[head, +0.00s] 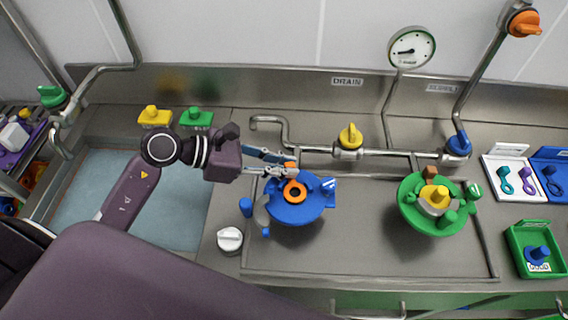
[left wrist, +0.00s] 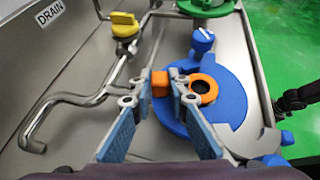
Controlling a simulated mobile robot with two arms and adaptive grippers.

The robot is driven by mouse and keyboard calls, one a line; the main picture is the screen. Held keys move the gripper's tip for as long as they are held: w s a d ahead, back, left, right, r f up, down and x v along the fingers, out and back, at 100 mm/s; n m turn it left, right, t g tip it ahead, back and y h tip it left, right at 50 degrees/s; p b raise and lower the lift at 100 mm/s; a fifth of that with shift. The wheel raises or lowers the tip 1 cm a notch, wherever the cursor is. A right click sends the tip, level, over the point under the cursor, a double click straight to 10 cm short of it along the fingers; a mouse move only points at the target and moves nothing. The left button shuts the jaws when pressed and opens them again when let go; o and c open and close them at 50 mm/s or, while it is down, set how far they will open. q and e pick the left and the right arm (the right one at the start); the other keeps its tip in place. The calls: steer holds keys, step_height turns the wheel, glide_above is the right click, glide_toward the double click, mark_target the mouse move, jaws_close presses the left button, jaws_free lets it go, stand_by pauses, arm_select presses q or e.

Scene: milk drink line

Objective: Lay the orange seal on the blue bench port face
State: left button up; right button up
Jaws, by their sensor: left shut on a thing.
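The orange seal (head: 294,190) is a ring with a raised block-like tab. It also shows in the left wrist view (left wrist: 203,88). My left gripper (head: 283,170) is shut on the seal's tab, which shows between the fingertips in the left wrist view (left wrist: 160,84). The ring is over the middle of the round blue bench port face (head: 302,212), which also shows in the left wrist view (left wrist: 228,112). I cannot tell whether the ring touches the face. The fingers hide part of the face. My right gripper is not in view.
A grey curved lever (head: 261,214) and blue knobs flank the blue port. A green port (head: 425,222) with a yellow part stands to the right. Behind run steel pipes with a yellow valve (head: 350,136). A white knob (head: 230,240) stands front left. The front bench is clear.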

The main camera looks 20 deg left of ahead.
arm_select(q)
steer(key=shift+f, duration=0.25)
steer(key=o, duration=0.9)
steer(key=shift+a, duration=0.1)
steer(key=v, duration=1.2)
